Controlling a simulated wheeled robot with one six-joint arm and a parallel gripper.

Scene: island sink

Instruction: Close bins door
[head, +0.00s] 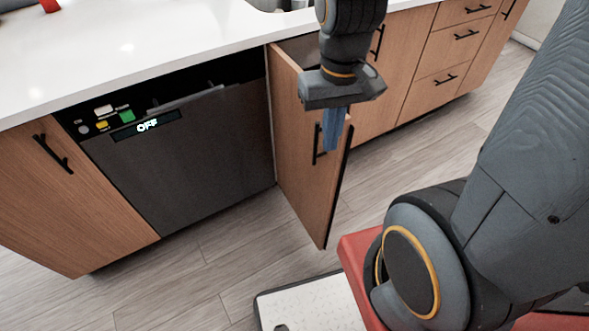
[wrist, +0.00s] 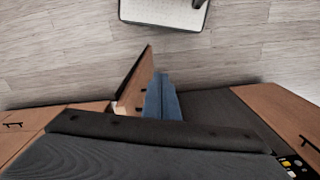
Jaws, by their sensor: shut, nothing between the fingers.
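The bins door (head: 297,140) is a wooden cabinet door standing open, swung out from the counter just right of the dishwasher. Its outer face, with a black bar handle (head: 317,146) near the free edge, shows in the head view. My gripper (head: 332,140) points down with blue fingers shut and empty, near the door's upper free-edge part, and hides some of it. In the wrist view the door (wrist: 133,75) stands just left of my fingers (wrist: 160,82), which are on its outer, dishwasher side. I cannot tell whether they touch it.
The dark dishwasher (head: 190,150) reads OFF and its door is slightly ajar at the top. The white countertop (head: 130,45) overhangs the cabinets. Closed drawers (head: 440,60) are at the right. The wooden floor (head: 215,260) is clear in front of the dishwasher.

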